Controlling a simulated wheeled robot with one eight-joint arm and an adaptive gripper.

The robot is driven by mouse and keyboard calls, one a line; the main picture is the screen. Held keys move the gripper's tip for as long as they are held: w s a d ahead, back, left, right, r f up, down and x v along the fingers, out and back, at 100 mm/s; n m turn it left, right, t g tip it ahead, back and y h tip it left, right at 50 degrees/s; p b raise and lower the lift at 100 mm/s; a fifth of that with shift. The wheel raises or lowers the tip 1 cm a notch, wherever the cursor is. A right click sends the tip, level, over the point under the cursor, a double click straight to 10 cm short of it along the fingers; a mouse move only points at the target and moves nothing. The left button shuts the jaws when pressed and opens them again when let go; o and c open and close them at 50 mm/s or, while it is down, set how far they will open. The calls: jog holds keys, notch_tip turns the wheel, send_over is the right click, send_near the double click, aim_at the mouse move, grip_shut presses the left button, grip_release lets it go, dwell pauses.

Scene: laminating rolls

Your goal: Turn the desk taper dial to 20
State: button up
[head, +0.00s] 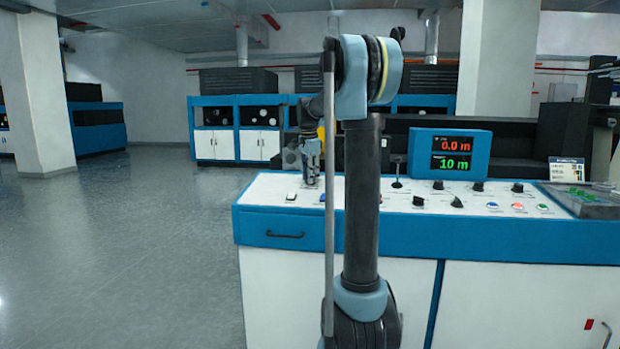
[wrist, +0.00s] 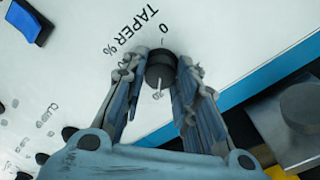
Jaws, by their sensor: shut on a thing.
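The taper dial (wrist: 160,66) is a round black knob with a white pointer line, on the white desk top in the wrist view. The label "TAPER %" is printed beside it, with a "0" mark above and another mark, perhaps "20", below near the pointer line. My gripper (wrist: 161,72) has one finger on each side of the knob and is shut on it. In the head view my gripper (head: 311,172) is at the left part of the desk top, pointing down, and the dial is hidden there.
The desk (head: 262,212) has a blue rim. A display (head: 448,154) reads 0.0 m and 10 m. Several black knobs and coloured buttons lie to the right. A blue rocker switch (wrist: 28,22) is near the dial. Open floor (head: 130,240) lies left of the desk.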

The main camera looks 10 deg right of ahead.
jog(key=shift+w+a, duration=0.1)
jog(key=o, duration=1.1)
jog(key=shift+c, duration=0.2)
jog(key=shift+r, duration=0.1)
notch_tip(320, 180, up, 12)
jog(key=s, duration=0.2)
jog(key=shift+a+f, duration=0.25)
jog(key=shift+a, duration=0.15)
